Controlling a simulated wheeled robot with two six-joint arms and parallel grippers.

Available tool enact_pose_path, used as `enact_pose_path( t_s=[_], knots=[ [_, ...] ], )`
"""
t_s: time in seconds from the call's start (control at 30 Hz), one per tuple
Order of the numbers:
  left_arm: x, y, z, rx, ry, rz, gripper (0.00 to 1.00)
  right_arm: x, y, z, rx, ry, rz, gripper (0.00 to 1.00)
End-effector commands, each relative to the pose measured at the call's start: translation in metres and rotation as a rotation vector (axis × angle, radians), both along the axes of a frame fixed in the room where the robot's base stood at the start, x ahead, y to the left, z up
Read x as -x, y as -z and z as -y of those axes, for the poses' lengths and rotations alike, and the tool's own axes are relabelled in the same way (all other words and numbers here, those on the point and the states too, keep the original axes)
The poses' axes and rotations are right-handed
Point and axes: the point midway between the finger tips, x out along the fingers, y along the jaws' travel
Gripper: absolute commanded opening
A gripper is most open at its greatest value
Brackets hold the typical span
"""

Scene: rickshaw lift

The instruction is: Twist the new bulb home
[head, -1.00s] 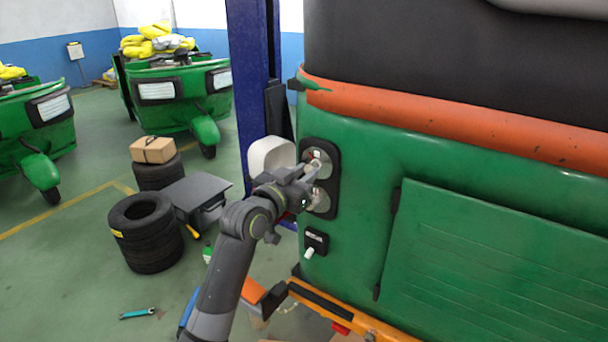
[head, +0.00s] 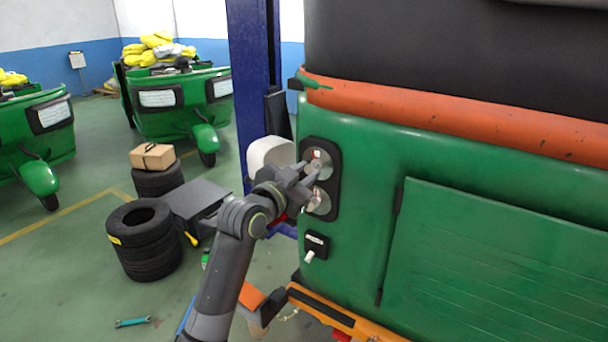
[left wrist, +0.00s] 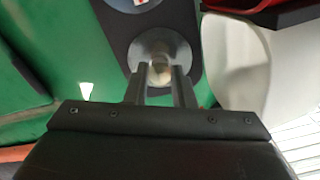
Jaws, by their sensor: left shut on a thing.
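My left gripper (head: 313,168) is at the upper socket of the black lamp housing on the green rickshaw body. In the left wrist view its two fingers (left wrist: 160,88) are shut on the bulb (left wrist: 160,72), a small pale glass bulb in front of a round silver reflector (left wrist: 163,48). In the head view the fingers partly cover the bulb. The black lamp housing (head: 333,182) holds a second silver reflector (head: 319,202) below the first. How deep the bulb sits in its socket is hidden. My right gripper is not in view.
A blue lift post (head: 250,90) and a white rounded object (head: 268,152) stand just left of the lamp housing. A small black fitting (head: 316,244) is below it.

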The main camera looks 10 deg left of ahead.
Motion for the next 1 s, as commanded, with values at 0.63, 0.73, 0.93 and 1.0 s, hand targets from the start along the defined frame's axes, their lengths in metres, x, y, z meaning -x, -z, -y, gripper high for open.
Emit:
enact_pose_path(
  t_s=[0.63,0.73,0.93,1.0],
  knots=[
    [-0.001,0.001,0.0,-0.314,-0.001,0.113,0.11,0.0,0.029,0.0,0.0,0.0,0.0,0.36],
    [-0.001,0.001,0.0,-0.321,-0.001,0.114,0.11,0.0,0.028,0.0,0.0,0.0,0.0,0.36],
    [-0.001,0.001,0.0,-0.32,-0.001,0.114,0.11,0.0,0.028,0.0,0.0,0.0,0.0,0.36],
    [-0.001,0.001,0.0,-0.33,-0.001,0.119,0.11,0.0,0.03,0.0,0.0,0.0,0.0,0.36]
  ],
)
